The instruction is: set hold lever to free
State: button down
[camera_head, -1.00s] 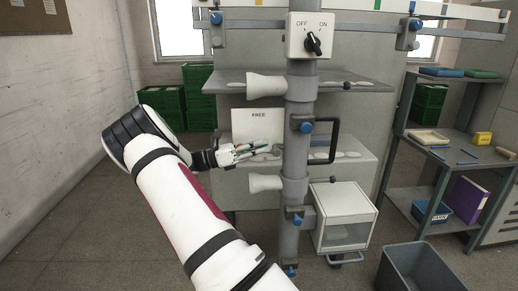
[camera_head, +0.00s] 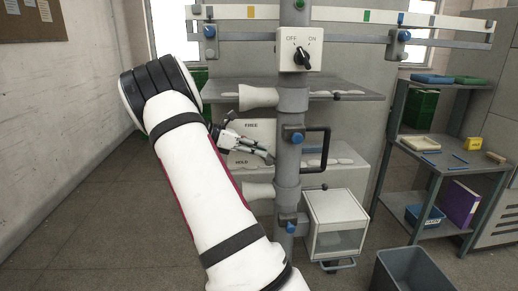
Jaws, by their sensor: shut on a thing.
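The white hold-lever plate (camera_head: 262,129) stands behind the grey column, with FREE at its top and HOLD lower down. My gripper (camera_head: 264,154) is in front of this plate, between the two words. It comes in from upper left, fingers pointing right and slightly down. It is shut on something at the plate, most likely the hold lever. The lever itself is hidden by the fingers and the column, so its exact angle cannot be told.
The grey column (camera_head: 290,155) stands right beside my gripper, with a black handle (camera_head: 316,150) on its right. Pale cones (camera_head: 258,97) stick out above and below the plate. A white box (camera_head: 336,222) and grey bin (camera_head: 414,270) stand lower right.

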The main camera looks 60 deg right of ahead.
jog(key=shift+w, duration=0.1)
dwell(0.3)
jog(key=c, duration=1.7)
grip_release()
jog(key=shift+o, duration=0.2)
jog(key=v, duration=1.2)
jog(key=shift+c, duration=0.2)
